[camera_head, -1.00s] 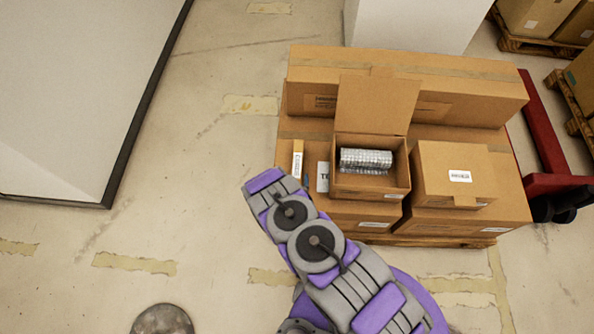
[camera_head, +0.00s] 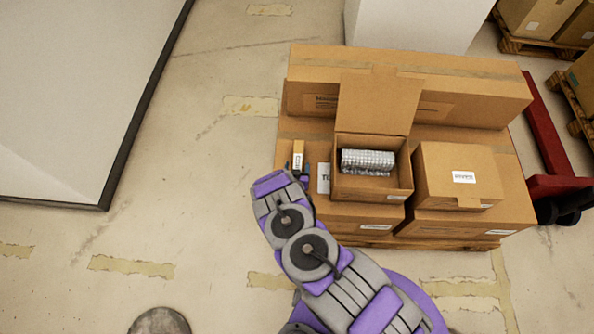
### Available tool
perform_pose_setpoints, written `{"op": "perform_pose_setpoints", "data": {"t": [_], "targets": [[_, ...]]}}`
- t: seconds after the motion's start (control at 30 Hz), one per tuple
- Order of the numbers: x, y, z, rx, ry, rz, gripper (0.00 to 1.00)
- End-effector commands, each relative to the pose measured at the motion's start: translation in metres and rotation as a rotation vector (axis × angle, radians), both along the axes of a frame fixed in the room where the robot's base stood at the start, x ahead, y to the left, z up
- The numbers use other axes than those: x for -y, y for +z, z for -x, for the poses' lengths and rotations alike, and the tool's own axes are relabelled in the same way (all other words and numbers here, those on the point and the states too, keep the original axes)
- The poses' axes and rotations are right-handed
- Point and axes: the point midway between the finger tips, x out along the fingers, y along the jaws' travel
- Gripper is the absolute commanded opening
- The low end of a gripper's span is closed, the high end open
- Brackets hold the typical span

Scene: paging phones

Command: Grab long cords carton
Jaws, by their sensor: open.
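A narrow upright carton (camera_head: 298,158) with a white label stands at the left of the cardboard stack. Its label is too small to read, so I cannot tell if it is the long cords carton. My gripper (camera_head: 304,173) is mostly hidden behind the end of my arm; only a dark bluish part shows, close to the narrow carton's lower end. It is open, and I cannot tell if it touches the carton. A white-labelled item (camera_head: 324,178) stands just to the right.
An open box (camera_head: 372,187) with silvery rolls and a closed box (camera_head: 457,177) sit on larger cartons on a pallet. A long carton (camera_head: 465,97) lies behind. A red pallet jack (camera_head: 545,130) is at right. Floor to the left is clear.

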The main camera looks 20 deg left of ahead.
Motion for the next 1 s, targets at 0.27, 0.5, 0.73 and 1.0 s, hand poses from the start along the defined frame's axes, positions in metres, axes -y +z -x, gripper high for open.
{"op": "perform_pose_setpoints", "data": {"t": [0.27, 0.5, 0.73, 1.0], "targets": [[0.0001, 0.0002, 0.0, 0.0, 0.0, -0.001, 0.54], [0.0002, 0.0001, 0.0, 0.0, 0.0, -0.001, 0.31], [0.0, 0.0, 0.0001, 0.0, 0.0, -0.001, 0.09], [0.0001, 0.0007, 0.0, 0.001, 0.0, -0.001, 0.06]]}}
